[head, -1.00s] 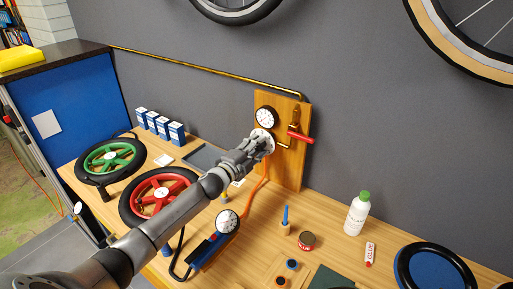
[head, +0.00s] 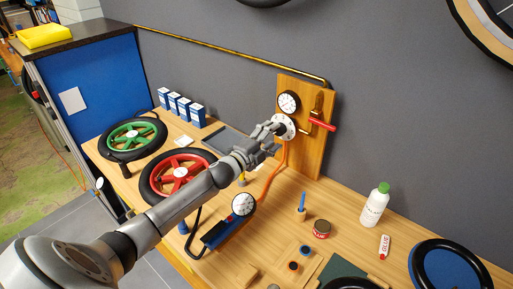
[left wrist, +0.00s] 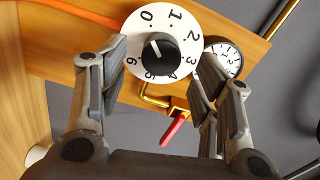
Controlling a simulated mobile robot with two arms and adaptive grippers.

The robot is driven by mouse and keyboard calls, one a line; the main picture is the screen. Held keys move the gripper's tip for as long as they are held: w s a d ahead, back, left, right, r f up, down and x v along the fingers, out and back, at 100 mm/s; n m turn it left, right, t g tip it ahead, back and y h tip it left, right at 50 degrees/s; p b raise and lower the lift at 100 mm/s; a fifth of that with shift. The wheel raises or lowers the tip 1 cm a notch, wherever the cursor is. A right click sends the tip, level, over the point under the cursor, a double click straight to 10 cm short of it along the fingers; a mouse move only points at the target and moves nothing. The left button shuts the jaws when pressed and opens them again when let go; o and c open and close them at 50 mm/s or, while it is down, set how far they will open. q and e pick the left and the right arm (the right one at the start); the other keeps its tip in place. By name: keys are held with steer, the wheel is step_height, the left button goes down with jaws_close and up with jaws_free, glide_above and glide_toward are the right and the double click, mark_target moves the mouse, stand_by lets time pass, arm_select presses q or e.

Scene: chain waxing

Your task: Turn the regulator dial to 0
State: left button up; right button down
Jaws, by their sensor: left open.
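The regulator dial (head: 285,126) is a white disc on the wooden wall board (head: 304,152). In the left wrist view its black knob (left wrist: 157,54) sits at the centre of the numbered white disc (left wrist: 178,24). The knob's white pointer line points up and slightly left, roughly toward the 0. My left gripper (head: 273,138) is in front of the dial. In the left wrist view the left gripper (left wrist: 161,76) is open, with fingers on both sides of the knob and apart from it. One finger covers part of the disc's left edge. My right gripper is not in view.
A pressure gauge (head: 288,103) and a red-handled valve (head: 321,124) are close to the dial. An orange hose (head: 270,180) runs below it. The workbench holds a red wheel (head: 178,174), a green wheel (head: 132,137) and a blue pump (head: 222,232). A white bottle (head: 374,206) stands at right.

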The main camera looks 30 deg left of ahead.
arm_select(q)
steer(key=s+a, duration=0.1)
steer(key=s, duration=0.7)
steer(key=shift+s+a, duration=0.15)
steer(key=shift+s, duration=0.2)
